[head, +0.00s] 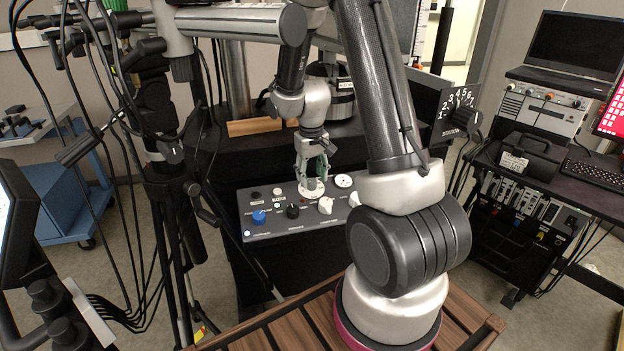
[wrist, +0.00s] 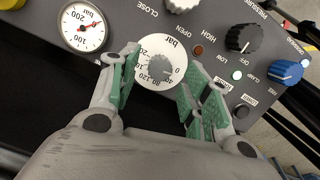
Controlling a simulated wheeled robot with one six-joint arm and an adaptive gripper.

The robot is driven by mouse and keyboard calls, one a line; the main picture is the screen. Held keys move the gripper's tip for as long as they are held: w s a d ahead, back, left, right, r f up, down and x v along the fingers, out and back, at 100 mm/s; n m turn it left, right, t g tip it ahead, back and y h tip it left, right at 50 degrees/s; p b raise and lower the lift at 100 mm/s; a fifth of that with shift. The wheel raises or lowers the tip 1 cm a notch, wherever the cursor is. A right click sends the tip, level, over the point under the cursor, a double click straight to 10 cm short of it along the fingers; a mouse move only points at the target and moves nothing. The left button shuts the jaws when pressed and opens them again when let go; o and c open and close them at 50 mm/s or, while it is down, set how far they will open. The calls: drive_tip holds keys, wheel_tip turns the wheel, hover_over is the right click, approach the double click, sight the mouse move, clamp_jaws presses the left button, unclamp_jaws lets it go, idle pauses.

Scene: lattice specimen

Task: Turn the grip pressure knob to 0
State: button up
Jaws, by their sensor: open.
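A round white dial (wrist: 176,52) marked "bar", with numbers including 20, 40, 80 and 120, is on the dark control panel. It appears to be the grip pressure knob and has a small grey centre (wrist: 160,68). In the head view the dial (head: 312,190) is partly hidden under my gripper (head: 314,176). In the wrist view my gripper (wrist: 161,62) is open, its green-padded fingers on either side of the dial. I cannot tell whether they touch it. The dial's setting is too small to read for certain.
The panel (head: 292,223) also has a blue knob (head: 259,217), a black knob (head: 292,211), a white knob (head: 326,205) and a gauge (head: 343,180). A black tripod with cables (head: 165,180) stands left. An equipment cart (head: 530,170) stands right.

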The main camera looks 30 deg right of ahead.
sight(311, 184)
wheel_tip(311, 184, up, 10)
drive_tip(key=shift+s+a, duration=0.3)
drive_tip(key=shift+s, duration=0.1)
drive_tip(key=shift+f, duration=0.1)
idle(1.8)
